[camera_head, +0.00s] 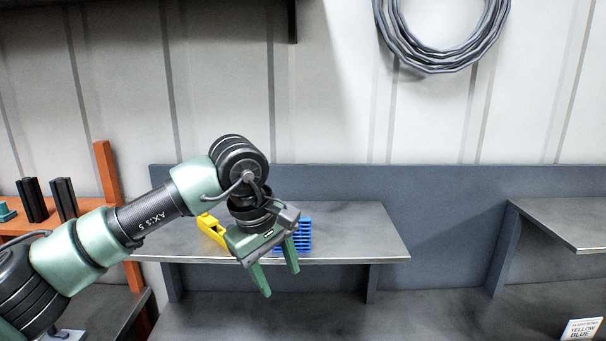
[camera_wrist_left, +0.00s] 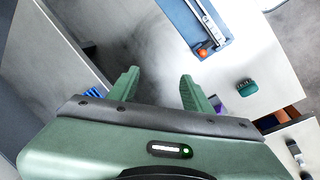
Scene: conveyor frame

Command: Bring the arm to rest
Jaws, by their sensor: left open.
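My left arm (camera_head: 150,213) reaches in from the left in the head view and is bent at the wrist. My left gripper (camera_head: 279,281) points downward in front of the edge of a grey shelf (camera_head: 350,230). Its two green fingers are apart, with nothing visible between them. In the left wrist view the same gripper (camera_wrist_left: 158,85) shows its fingers spread and empty. My right gripper is in neither view.
A yellow object (camera_head: 211,228) and a blue slotted object (camera_head: 304,235) sit on the shelf, partly behind my gripper. An orange rack (camera_head: 104,180) with black upright parts (camera_head: 64,197) stands at left. Another shelf (camera_head: 565,222) is at right. A sign (camera_head: 581,329) stands at bottom right.

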